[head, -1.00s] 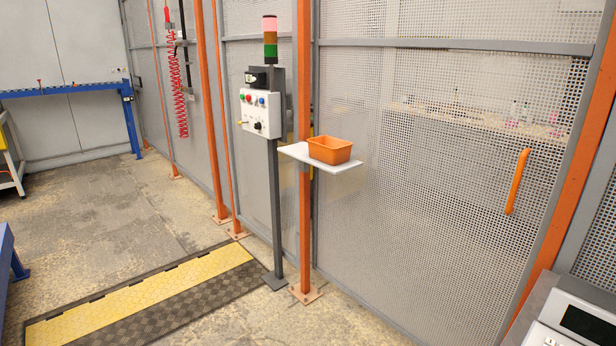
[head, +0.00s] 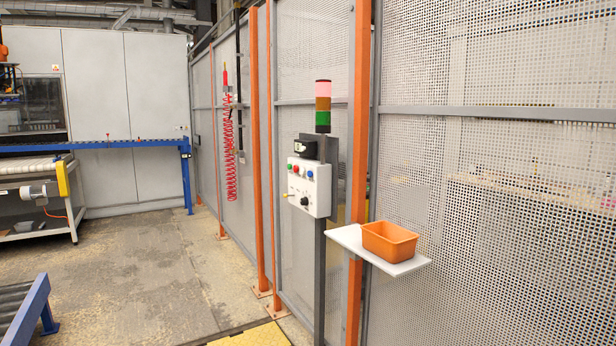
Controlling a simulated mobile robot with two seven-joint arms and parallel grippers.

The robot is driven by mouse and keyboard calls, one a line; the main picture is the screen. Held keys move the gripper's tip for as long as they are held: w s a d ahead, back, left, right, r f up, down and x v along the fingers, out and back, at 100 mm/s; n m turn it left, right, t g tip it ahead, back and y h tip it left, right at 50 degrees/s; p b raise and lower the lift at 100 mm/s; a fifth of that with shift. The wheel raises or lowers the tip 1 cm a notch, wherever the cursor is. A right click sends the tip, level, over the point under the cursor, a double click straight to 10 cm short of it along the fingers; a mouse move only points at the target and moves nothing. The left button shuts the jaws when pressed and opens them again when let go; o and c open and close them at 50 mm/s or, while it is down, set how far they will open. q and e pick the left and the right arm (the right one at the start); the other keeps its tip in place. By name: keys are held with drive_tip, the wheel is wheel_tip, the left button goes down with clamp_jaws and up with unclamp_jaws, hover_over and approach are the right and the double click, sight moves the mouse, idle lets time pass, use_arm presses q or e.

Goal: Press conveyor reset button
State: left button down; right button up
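A white control box (head: 309,187) is mounted on a grey post by the mesh fence, right of the picture's middle. Its front carries small green, red and blue buttons (head: 310,172) in a row near the top. Below them are a black knob (head: 305,201) and a small yellow part at the left edge. Labels are too small to read, so I cannot tell which button is the conveyor reset. A stack light (head: 323,105) in pink, brown and green stands above the box. Neither of my grippers is in view.
An orange bin (head: 389,241) sits on a white shelf (head: 350,238) that juts out right of the box. A mesh fence (head: 500,220) runs along the right. A blue-framed conveyor (head: 110,144) stands at the far left. The floor (head: 160,270) in front is mostly clear.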

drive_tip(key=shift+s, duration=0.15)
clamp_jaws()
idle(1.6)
